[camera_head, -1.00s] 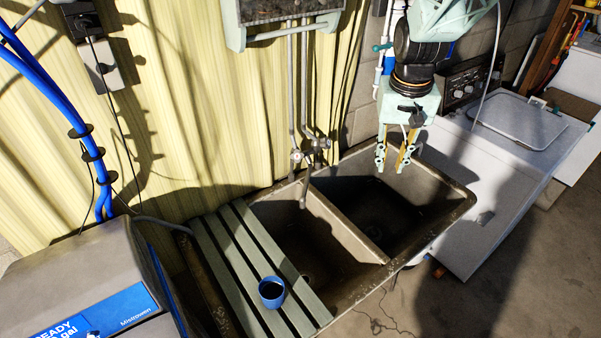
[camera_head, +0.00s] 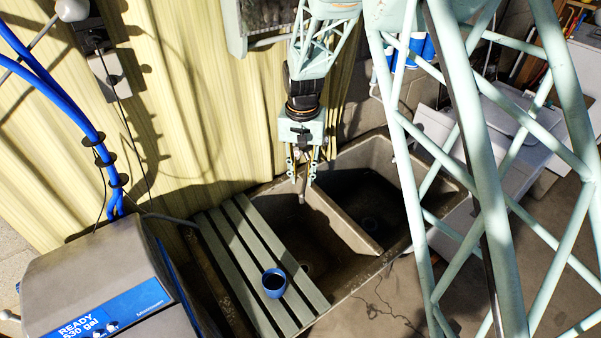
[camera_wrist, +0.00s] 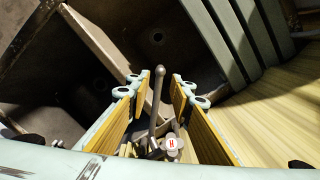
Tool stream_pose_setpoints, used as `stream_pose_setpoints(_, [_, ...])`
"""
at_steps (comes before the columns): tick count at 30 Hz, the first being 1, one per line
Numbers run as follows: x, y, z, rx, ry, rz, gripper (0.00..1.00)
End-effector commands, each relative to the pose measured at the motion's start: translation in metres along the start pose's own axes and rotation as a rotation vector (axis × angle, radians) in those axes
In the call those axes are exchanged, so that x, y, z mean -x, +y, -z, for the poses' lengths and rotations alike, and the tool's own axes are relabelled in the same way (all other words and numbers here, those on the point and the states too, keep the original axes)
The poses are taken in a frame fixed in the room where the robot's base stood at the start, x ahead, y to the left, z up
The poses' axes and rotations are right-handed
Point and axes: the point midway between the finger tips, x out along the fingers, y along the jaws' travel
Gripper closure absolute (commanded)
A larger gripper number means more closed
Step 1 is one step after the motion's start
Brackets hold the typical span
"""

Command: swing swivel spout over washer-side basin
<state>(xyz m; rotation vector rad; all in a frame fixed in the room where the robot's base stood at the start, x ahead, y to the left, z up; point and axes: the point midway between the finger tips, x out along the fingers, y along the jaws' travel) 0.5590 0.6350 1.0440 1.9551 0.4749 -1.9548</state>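The swivel spout (camera_wrist: 157,85) is a grey metal tube with a rounded tip. In the wrist view it runs between the fingers of my gripper (camera_wrist: 160,92), with a gap on each side. Its tip lies on the drainboard side of the divider (camera_wrist: 100,45), over the drainboard-side basin (camera_wrist: 200,85). The washer-side basin (camera_wrist: 60,70) is on the other side of the divider; the head view shows it at right (camera_head: 365,195). In the head view my open gripper (camera_head: 302,180) points down at the wall side of the sink, hiding the taps. The spout tip (camera_head: 302,198) shows just below it.
A tap cap marked H (camera_wrist: 172,144) sits at the spout's base. A slatted drainboard (camera_head: 250,255) carries a blue mug (camera_head: 273,282). A softener unit (camera_head: 95,270) stands at left. The washer (camera_head: 440,130) is partly behind my pale lattice arm.

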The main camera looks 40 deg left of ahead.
Motion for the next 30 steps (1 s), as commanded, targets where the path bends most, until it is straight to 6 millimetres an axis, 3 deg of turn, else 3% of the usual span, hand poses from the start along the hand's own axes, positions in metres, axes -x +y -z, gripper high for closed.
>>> stream_pose_setpoints(17, [-0.003, -0.001, 0.0, -0.001, 0.0, 0.0, 0.8])
stream_pose_setpoints(30, [-0.031, -0.001, 0.0, -0.001, -0.001, 0.0, 0.8])
